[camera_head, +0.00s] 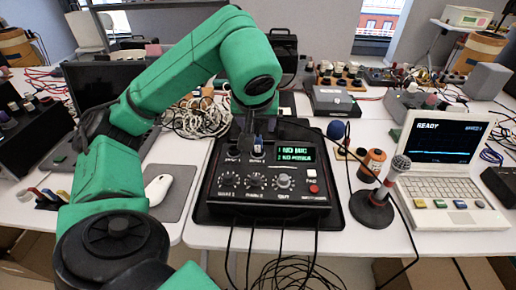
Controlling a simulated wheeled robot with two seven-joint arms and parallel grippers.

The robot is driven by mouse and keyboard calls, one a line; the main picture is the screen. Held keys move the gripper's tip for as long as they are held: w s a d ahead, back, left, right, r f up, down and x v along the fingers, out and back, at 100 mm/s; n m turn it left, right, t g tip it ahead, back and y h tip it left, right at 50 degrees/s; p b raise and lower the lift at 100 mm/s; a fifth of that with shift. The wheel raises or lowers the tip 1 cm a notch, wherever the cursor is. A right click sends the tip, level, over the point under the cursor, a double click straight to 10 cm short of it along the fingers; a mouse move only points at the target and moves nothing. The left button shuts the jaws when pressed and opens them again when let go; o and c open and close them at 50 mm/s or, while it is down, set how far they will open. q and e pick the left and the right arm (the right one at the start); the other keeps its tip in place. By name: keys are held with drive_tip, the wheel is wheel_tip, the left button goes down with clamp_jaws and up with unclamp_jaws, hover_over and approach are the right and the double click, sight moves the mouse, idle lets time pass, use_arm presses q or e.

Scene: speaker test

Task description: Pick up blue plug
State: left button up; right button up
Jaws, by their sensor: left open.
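My left arm comes in from the left and bends down over a black audio box (262,205) with knobs and a green-lettered screen. My left gripper (247,146) is open and points down at the back of the box's top. A small bluish plug (258,141) shows right at the fingers, above the rear sockets. I cannot tell whether it stands in a socket or between the fingers. The fingers are dark and small here. My right gripper is not in view.
A laptop (440,150) reading READY, a microphone on a stand (372,208) and orange-black spools stand right of the box. A white mouse (157,189) lies on a grey pad at left. Coiled cables (198,120) lie behind. Several cables hang off the front edge.

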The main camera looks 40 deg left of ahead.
sight(258, 140)
use_arm(q)
drive_tip(key=b+x, duration=0.1)
drive_tip(key=x, duration=1.2)
drive_tip(key=shift+w+a+f, duration=0.1)
drive_tip(key=shift+a, duration=0.05)
clamp_jaws()
